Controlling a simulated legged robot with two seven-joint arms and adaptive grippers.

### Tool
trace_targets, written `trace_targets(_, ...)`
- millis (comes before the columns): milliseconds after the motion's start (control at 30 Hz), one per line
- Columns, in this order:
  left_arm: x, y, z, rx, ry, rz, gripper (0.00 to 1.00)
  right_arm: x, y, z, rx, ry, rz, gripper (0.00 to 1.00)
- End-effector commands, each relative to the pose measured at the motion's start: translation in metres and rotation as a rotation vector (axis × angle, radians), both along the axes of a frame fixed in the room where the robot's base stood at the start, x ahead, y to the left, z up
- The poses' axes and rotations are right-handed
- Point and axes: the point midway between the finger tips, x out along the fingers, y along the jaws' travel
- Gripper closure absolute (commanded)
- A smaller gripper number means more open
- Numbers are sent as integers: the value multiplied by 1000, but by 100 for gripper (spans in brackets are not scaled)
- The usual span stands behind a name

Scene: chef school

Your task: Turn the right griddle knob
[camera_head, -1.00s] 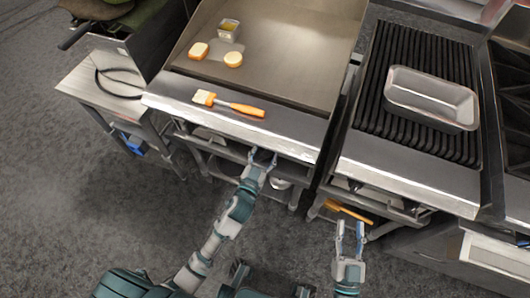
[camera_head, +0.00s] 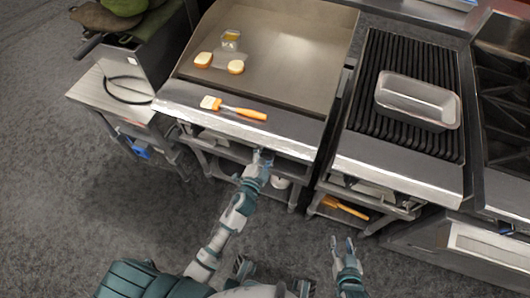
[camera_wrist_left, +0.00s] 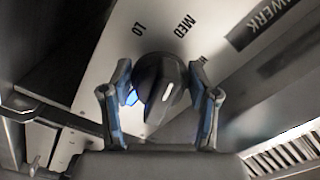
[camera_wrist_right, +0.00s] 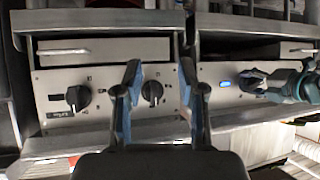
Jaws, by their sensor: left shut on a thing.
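A black griddle knob (camera_wrist_left: 172,98) with a white line mark sits on a metal panel lettered LO and MED in the left wrist view. My left gripper (camera_wrist_left: 161,78) is shut on this knob, one finger on each side. In the head view my left gripper (camera_head: 263,156) is at the front, right part of the griddle (camera_head: 285,55), below its front edge, and the knob is hidden there. My right gripper (camera_head: 343,246) is open and empty, in front of the grill. In the right wrist view my left gripper (camera_wrist_right: 262,82) reaches the panel beside a blue light (camera_wrist_right: 226,84).
Two other black knobs (camera_wrist_right: 78,96) (camera_wrist_right: 152,92) are on the neighbouring panel. A metal pan (camera_head: 418,100) sits on the ribbed grill (camera_head: 370,118). The floor (camera_head: 120,210) in front is clear.

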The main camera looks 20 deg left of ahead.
Motion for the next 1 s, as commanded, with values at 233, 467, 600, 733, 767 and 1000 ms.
trace_targets(233, 0, -2, 2, 110, -6, -3, 75, -10, -5, -7, -20, 75, -3, 60)
trace_targets(467, 0, -2, 1, 153, -6, -5, 75, -14, -6, -11, -26, 102, -5, 60)
trace_targets(600, 0, -2, 0, 159, -6, -5, 75, -14, -7, -12, -27, 108, -5, 60)
trace_targets(733, 0, -3, 0, 159, -6, -6, 75, -15, -7, -12, -27, 108, -5, 60)
trace_targets(767, 0, -3, 0, 159, -6, -6, 75, -15, -7, -12, -28, 108, -6, 60)
trace_targets(1000, 0, -2, -1, 158, -4, -6, 30, -15, -7, -12, -28, 108, -6, 60)
